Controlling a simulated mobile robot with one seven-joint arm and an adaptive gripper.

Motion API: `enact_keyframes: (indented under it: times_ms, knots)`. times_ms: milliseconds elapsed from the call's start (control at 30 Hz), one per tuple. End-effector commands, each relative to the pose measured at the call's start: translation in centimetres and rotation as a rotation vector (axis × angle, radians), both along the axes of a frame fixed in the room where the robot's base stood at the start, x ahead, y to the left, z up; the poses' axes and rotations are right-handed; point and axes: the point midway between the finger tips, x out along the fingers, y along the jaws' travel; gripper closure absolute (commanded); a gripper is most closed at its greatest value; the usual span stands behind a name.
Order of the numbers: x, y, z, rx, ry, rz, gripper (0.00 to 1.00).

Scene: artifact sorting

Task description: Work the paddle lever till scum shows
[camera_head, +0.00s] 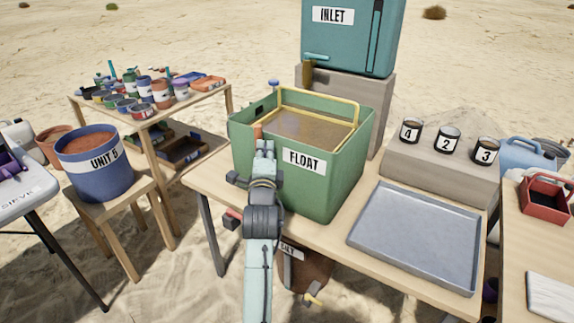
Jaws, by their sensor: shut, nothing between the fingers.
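The green tank labelled FLOAT (330,190) stands on the wooden table and holds brownish liquid (300,125). The surface looks even brown; I cannot make out scum on it. A yellow bar frame (318,100) spans the tank's top. An orange upright piece (257,131) shows at the tank's left front, just beyond my gripper; it may be the paddle lever's handle. My gripper (263,148) is shut and empty at the tank's front left edge. It hides part of the tank there, and I cannot tell whether it touches the orange piece.
A grey tray (415,235) lies right of the tank. The teal INLET box (350,45) is behind the tank. A blue UNIT 5 bucket (95,170) stands on a stool at left.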

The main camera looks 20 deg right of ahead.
Motion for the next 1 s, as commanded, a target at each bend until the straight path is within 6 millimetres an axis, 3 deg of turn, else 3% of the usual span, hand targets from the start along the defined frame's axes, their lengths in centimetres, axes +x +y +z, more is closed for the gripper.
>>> enact_keyframes:
  times_ms: [433,1000]
  knots:
    - [4.1,3.1,0.3,-0.077,0.099,-0.001,1.0]
    - [5.2,3.9,0.2,-0.076,0.097,-0.003,1.0]
